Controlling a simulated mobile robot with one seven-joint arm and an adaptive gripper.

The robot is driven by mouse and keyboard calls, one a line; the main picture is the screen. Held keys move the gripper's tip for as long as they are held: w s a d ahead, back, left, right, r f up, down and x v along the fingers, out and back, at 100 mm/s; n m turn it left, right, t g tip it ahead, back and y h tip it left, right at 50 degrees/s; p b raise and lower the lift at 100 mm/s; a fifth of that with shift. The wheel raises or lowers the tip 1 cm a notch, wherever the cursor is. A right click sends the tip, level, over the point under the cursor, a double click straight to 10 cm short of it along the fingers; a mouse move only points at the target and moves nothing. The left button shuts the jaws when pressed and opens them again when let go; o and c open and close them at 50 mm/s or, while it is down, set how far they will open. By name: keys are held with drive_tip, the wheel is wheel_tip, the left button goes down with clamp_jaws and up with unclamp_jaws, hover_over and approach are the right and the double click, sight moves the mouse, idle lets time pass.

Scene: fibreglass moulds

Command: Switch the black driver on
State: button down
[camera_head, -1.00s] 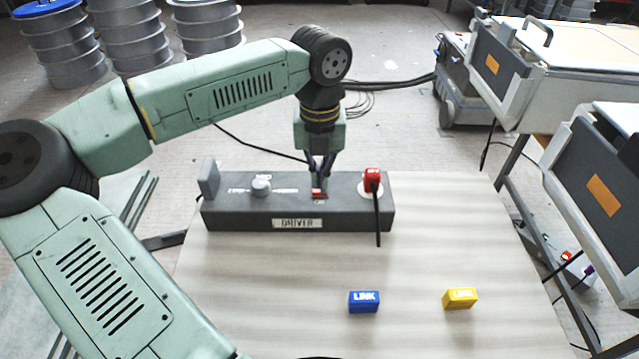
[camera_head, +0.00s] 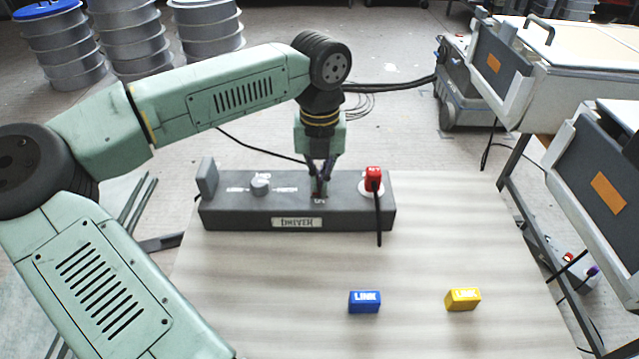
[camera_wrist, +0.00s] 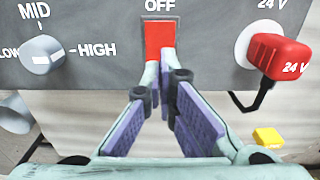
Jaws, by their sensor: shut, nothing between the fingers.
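The black driver (camera_head: 235,213) is a dark grey box at the far side of the table, with a "DRIVER" plate on its front. Its red rocker switch (camera_wrist: 160,38) has "OFF" printed above it in the wrist view. My gripper (camera_head: 320,188) points down at the switch. In the wrist view its shut, empty fingertips (camera_wrist: 161,68) are at the rocker's lower part and hide that end; I cannot tell firm contact. In the head view the fingers mostly cover the rocker, so its tilt is unclear.
A grey knob (camera_wrist: 42,53) marked LOW, MID and HIGH is left of the switch. A red 24 V plug (camera_head: 373,178) with a black cable is right of it. A blue LINK block (camera_head: 364,302) and a yellow one (camera_head: 462,299) lie on the clear table front (camera_head: 280,300).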

drive_tip(key=shift+f+b, duration=0.4)
drive_tip(key=shift+f, duration=0.1)
drive_tip(key=shift+r, duration=0.1)
drive_tip(key=shift+r+p, duration=1.9)
drive_tip(key=shift+r, duration=1.55)
